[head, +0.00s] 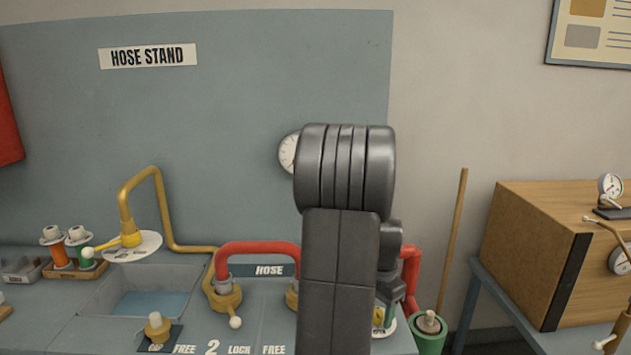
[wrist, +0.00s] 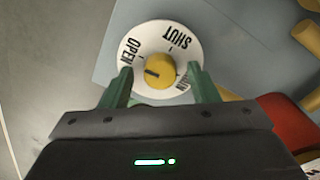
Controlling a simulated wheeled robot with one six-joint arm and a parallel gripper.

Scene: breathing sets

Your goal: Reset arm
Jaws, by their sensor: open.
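In the wrist view my gripper (wrist: 160,76) is open, with its two green fingers on either side of a yellow knob (wrist: 158,66). The knob sits at the centre of a white round dial (wrist: 150,35) marked OPEN and SHUT. A dark line on the knob points toward the left side of the dial. There is a gap between the fingers and the knob, and the fingertips overlap the dial's edge in the picture.
A red hose (head: 258,248) arches left of my arm. A yellow spout (head: 152,175), a basin (head: 150,303) and small bottles (head: 63,258) are further left. A green bucket (head: 429,343) holding a wooden stick is right of my arm, with a wooden cabinet (head: 530,250) beyond.

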